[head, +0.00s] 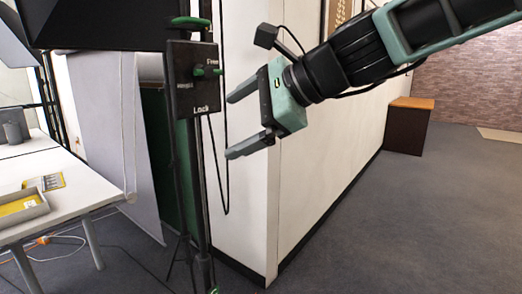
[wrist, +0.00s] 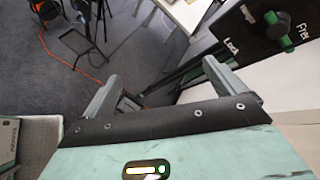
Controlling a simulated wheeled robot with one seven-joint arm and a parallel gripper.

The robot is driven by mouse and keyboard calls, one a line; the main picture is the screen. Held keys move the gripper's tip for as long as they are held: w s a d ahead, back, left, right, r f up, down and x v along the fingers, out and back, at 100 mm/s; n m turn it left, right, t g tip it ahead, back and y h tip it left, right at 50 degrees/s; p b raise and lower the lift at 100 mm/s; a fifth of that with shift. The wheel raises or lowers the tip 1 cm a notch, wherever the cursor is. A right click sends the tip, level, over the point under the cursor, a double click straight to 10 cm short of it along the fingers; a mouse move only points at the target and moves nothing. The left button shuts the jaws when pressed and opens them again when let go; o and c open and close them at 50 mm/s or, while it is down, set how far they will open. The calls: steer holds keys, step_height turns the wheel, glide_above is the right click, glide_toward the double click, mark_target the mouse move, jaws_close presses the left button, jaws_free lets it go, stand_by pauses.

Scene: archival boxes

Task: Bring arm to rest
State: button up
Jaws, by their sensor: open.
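My gripper (head: 240,122) is in the upper middle of the head view, at the end of my raised arm, which comes in from the upper right. The fingers are close to a black stand with a control box (head: 194,80) marked "Lock"; I cannot tell the exact gap, but no contact shows.
A white table (head: 70,195) with a tray (head: 22,207) stands at the left. A white wall (head: 325,130) runs behind my gripper. A brown box (head: 408,128) with an orange top stands at the far right. The grey floor (head: 420,220) at right is clear. An orange cable (wrist: 75,68) crosses the floor.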

steer(key=s+d+f+n+g+h, duration=0.2)
steer(key=s+d+f+n+h, duration=0.1)
steer(key=s+f+n, duration=0.3)
steer(key=s+d+f+n+g+h, duration=0.2)
steer(key=s+d+f+n, duration=0.15)
steer(key=s+f, duration=0.4)
steer(key=s+d+f+n+h+p, duration=0.1)
steer(key=s+d+f+n+h, duration=0.4)
steer(key=s+d+f+n, duration=0.4)
steer(key=shift+d+f+n+g+p, duration=0.2)
steer(key=shift+d+n+g+p, duration=0.15)
steer(key=shift+d+n, duration=0.8)
steer(key=shift+a, duration=0.15)
